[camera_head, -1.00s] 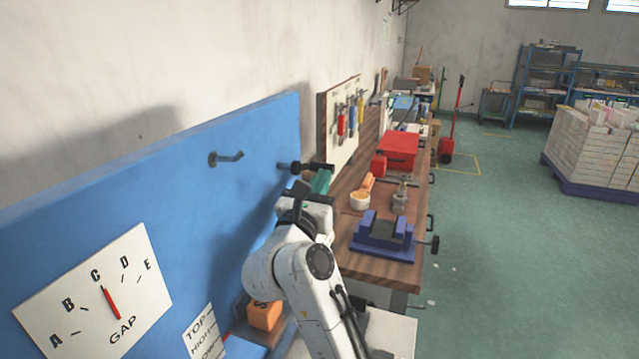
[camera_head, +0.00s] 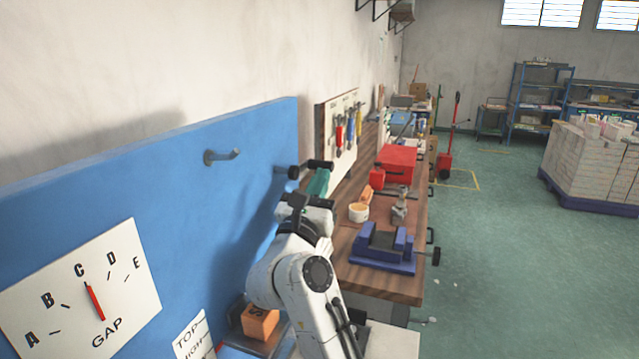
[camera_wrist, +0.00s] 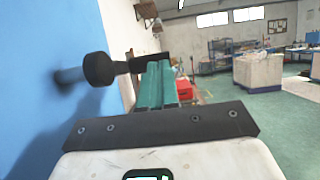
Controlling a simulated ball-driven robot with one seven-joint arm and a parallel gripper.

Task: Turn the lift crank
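The lift crank (camera_head: 290,172) is a dark round hub on a shaft standing out from the blue panel (camera_head: 150,190), with a black bar beyond it. In the wrist view, the crank's hub (camera_wrist: 98,69) is left of my fingers, and the black bar reaches across to the fingertips. My gripper (camera_head: 320,178) has teal fingers beside the crank. In the wrist view, my gripper (camera_wrist: 154,68) has its fingers close together at the bar. Whether they close on it or only overlap it in view is hidden.
A GAP dial (camera_head: 85,290) on the panel has a red pointer near C. The wooden bench (camera_head: 375,280) holds a blue vise (camera_head: 383,250) and a red toolbox (camera_head: 397,163).

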